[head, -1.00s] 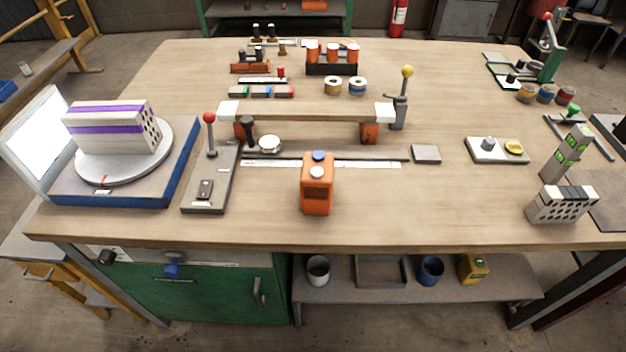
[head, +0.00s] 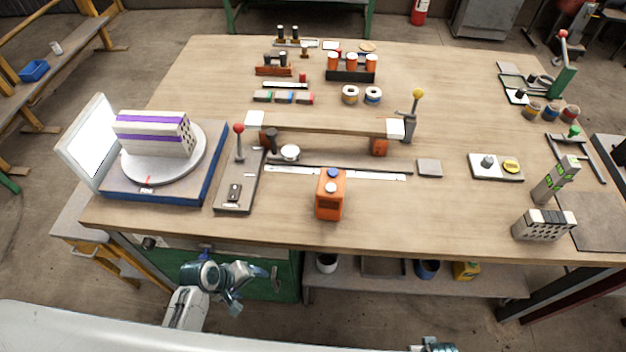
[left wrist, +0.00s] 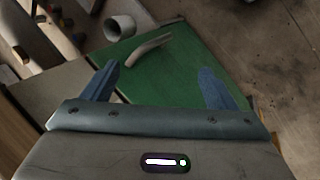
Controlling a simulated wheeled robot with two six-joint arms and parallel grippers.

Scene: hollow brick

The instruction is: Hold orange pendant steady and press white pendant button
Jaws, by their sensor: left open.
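The orange pendant (head: 330,203) stands upright near the front edge of the workbench (head: 430,225) in the head view. A white button (head: 331,187) and a blue button (head: 333,173) show on its upper part. My left gripper (head: 247,288) is below and in front of the bench edge, left of the pendant and well apart from it. Its two blue fingers are spread and empty in the left wrist view (left wrist: 160,82), with no pendant there. Of my right arm only a small piece shows at the bottom edge; its gripper is not seen.
A grey lever box (head: 240,185) with a red knob stands left of the pendant. A raised beam (head: 330,122) spans behind it. The green cabinet (left wrist: 165,65) with a handle is under the bench near my left gripper.

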